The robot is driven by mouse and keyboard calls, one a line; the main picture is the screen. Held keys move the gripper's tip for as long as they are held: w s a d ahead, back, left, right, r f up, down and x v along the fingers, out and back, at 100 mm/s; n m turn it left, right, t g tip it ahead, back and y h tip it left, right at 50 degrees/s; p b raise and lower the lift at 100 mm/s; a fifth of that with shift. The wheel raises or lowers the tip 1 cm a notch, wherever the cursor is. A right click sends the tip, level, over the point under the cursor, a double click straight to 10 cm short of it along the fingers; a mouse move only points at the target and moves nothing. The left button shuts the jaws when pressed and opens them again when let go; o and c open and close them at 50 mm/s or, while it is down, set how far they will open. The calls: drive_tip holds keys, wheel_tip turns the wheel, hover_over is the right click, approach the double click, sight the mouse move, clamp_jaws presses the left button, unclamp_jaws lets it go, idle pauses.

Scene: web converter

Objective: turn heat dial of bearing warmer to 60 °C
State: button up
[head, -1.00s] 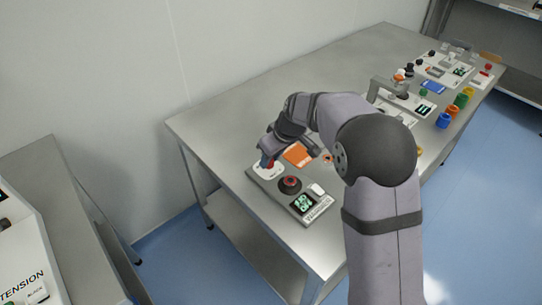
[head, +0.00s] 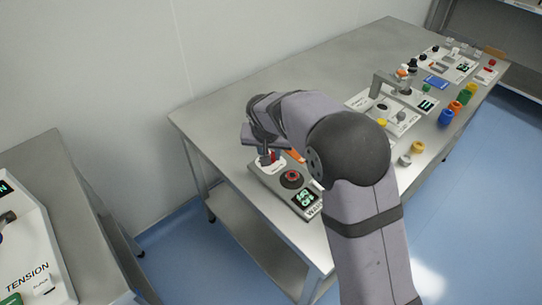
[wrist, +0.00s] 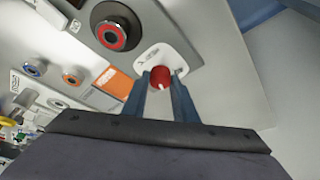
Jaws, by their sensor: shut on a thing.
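The bearing warmer (head: 262,179) is a grey slab unit at the near-left corner of the steel table. On its far-left end a red dial (wrist: 161,77) with a small white mark sits on a white plate (wrist: 178,52). My gripper (wrist: 163,82) is shut on the red dial, one finger on each side; in the head view my gripper (head: 270,155) stands over that end, partly hidden by my wrist. The warmer's display (head: 304,198) shows green digits, too small to read surely. The dial's scale is not legible.
A black heater post with a red ring (head: 292,178) stands beside the dial; it also shows in the wrist view (wrist: 113,35). An orange card (wrist: 114,82) lies behind the warmer. Coloured rings (head: 446,117) and other devices stand farther right. The table's back-left area is clear.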

drive_tip(key=shift+a+m+h+b, duration=0.15)
drive_tip(key=shift+m+h+b, duration=0.55)
drive_tip(key=shift+m, duration=0.8)
drive_tip(key=o, duration=1)
drive_tip(key=shift+o, duration=0.2)
drive_tip(key=v, duration=0.7)
drive_tip(key=shift+r+b, duration=0.2)
drive_tip(key=shift+b, duration=0.25)
